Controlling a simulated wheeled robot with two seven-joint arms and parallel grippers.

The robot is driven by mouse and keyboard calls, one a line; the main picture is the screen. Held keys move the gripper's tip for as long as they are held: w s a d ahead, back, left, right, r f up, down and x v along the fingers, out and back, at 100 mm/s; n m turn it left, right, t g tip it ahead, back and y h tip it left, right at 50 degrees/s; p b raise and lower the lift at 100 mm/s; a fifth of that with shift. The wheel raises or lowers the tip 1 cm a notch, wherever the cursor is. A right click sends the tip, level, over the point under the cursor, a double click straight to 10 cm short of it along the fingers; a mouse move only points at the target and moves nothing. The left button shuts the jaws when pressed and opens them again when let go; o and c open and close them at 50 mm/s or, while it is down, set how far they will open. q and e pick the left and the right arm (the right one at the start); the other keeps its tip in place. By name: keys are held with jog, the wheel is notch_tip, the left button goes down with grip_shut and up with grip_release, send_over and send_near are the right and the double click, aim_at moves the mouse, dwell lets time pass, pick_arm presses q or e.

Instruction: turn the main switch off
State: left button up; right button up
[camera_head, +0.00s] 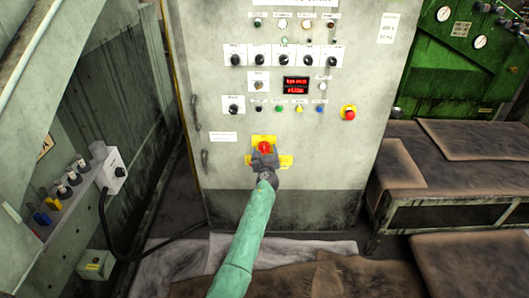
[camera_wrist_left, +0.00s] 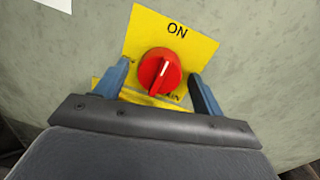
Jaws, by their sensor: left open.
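The main switch is a red rotary knob (camera_wrist_left: 160,72) on a yellow plate (camera_wrist_left: 178,32) marked ON at the top. In the left wrist view the knob's white line points nearly straight up toward ON. In the head view the red knob (camera_head: 265,147) shows low on the front of the grey control cabinet, above my gripper. My left gripper (camera_wrist_left: 158,90) is open, with a blue finger on each side of the knob, apart from it. It also shows in the head view (camera_head: 264,157). The lower part of the plate is partly hidden by the gripper. My right gripper is not in view.
The cabinet (camera_head: 345,160) carries rows of knobs and buttons above the switch, with a red emergency button (camera_head: 349,113) at right. A bench (camera_head: 450,170) stands at right. A box with small switches (camera_head: 65,190) is at left. Cardboard (camera_head: 320,275) covers the floor.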

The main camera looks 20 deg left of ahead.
pick_arm(q)
jog(key=c, duration=1)
jog(key=shift+o, duration=0.2)
jog(key=shift+n, duration=0.4)
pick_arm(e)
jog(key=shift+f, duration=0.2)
pick_arm(q)
jog(key=shift+n, duration=0.3)
jog(key=n, duration=0.3)
jog(key=shift+b, duration=0.4)
jog(key=n+b, duration=0.1)
jog(key=n, duration=0.3)
jog(key=n+h+b, duration=0.1)
jog(key=n, duration=0.4)
jog(key=shift+n+g, duration=0.3)
jog(key=shift+a+r+n+b, duration=0.1)
jog(key=shift+n+b, duration=0.25)
jog(key=shift+n, duration=1.15)
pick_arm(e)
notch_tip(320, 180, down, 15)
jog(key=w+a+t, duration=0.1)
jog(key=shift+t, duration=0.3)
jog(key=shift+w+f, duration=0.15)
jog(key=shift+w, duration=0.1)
